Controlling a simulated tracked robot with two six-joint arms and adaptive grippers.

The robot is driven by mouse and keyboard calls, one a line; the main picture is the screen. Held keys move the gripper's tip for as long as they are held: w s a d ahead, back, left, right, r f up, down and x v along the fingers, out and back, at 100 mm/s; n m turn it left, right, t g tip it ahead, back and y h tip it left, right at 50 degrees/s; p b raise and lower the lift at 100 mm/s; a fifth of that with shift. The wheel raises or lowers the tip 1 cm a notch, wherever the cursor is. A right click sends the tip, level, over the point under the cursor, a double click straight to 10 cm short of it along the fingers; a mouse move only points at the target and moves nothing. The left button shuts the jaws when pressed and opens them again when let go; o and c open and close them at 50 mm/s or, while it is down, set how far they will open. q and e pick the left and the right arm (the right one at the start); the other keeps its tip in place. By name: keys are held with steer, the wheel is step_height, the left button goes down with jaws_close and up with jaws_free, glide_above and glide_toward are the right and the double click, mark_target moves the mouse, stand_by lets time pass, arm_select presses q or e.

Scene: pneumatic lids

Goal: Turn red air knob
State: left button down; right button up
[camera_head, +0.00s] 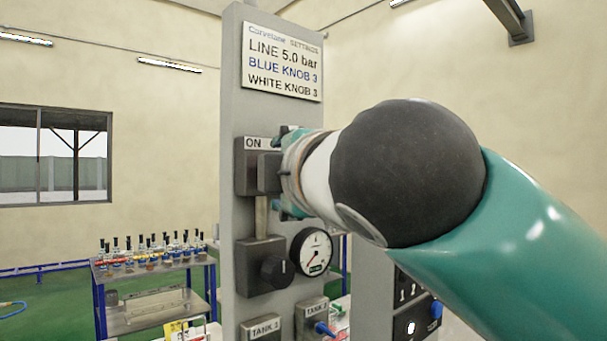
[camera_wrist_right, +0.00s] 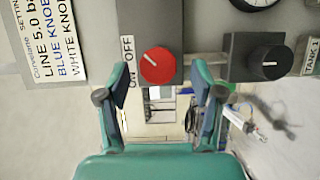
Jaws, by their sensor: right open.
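The red air knob (camera_wrist_right: 158,66) is a round red dial with a white pointer line on a dark grey box, beside a label reading ON and OFF (camera_wrist_right: 128,62). In the wrist view its pointer slants toward the upper left. My right gripper (camera_wrist_right: 158,90) is open, with one finger on each side below the knob in that picture and nothing between the fingers. In the head view the right gripper (camera_head: 283,172) is in front of the ON box (camera_head: 246,178) and hides the red knob. Contact with the knob cannot be told. My left gripper is not in view.
A black knob (camera_head: 274,270) on its own box sits below, joined by a pipe (camera_head: 260,212), with a round gauge (camera_head: 312,252) beside it. TANK boxes (camera_head: 262,328) are lower. A sign (camera_head: 283,62) is above. A bottle rack (camera_head: 150,260) stands behind left.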

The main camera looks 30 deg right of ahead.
steer(key=v, duration=0.9)
steer(key=shift+s, duration=0.25)
